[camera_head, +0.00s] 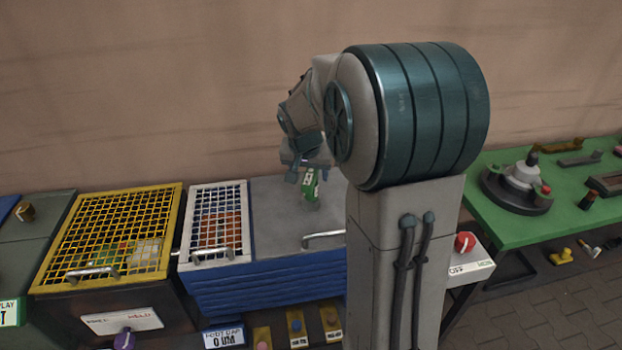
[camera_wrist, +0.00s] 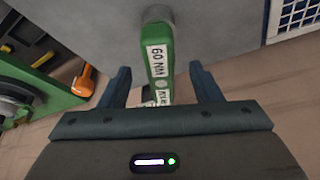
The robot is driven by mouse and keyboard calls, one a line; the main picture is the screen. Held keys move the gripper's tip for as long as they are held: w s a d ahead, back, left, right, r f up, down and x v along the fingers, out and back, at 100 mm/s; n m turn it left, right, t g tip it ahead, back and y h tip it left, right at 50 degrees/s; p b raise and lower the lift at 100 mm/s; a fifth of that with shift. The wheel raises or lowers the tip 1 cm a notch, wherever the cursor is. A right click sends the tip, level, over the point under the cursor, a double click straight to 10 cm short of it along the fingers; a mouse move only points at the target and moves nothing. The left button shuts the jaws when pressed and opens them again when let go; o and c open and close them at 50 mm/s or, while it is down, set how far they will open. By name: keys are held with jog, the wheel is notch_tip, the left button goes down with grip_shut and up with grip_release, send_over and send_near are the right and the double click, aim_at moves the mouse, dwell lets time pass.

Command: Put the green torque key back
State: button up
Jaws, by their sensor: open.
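The green torque key (camera_wrist: 158,68), with a white label reading "60 NM", lies between the two spread fingers of my gripper (camera_wrist: 160,72) in the wrist view. Gaps show on both sides of it, so the fingers do not grip it. In the head view the green key (camera_head: 309,186) shows just below my gripper (camera_head: 306,172), over the grey top of the blue cabinet (camera_head: 270,212). Whether its lower end touches that top is hard to tell. My arm hides the right part of the cabinet.
A white-framed mesh lid (camera_head: 191,226) is on the cabinet's left part. A yellow mesh lid (camera_head: 174,207) covers a dark box further left. A green table (camera_head: 500,231) with a round fixture (camera_head: 518,188) stands right. A red button (camera_head: 465,242) is beside my arm.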

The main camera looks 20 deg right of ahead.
jog(key=v, duration=0.7)
jog(key=shift+r, duration=0.15)
jog(key=shift+s+a+r, duration=0.2)
jog(key=shift+s, duration=0.1)
jog(key=s+a+f+n+y, duration=0.1)
jog(key=s+a+n, duration=0.1)
jog(key=s, duration=0.5)
jog(key=s+a+f+n, duration=0.2)
jog(key=s+a, duration=0.1)
jog(key=s, duration=0.4)
jog(key=s+a+f+n+y, duration=0.1)
jog(key=s+a+n, duration=0.1)
jog(key=s, duration=0.5)
jog(key=shift+s+a+f+n+g+y, duration=0.3)
jog(key=shift+s+a+f+n+g, duration=0.1)
jog(key=shift+a, duration=0.25)
jog(key=shift+w, duration=0.1)
dwell(2.2)
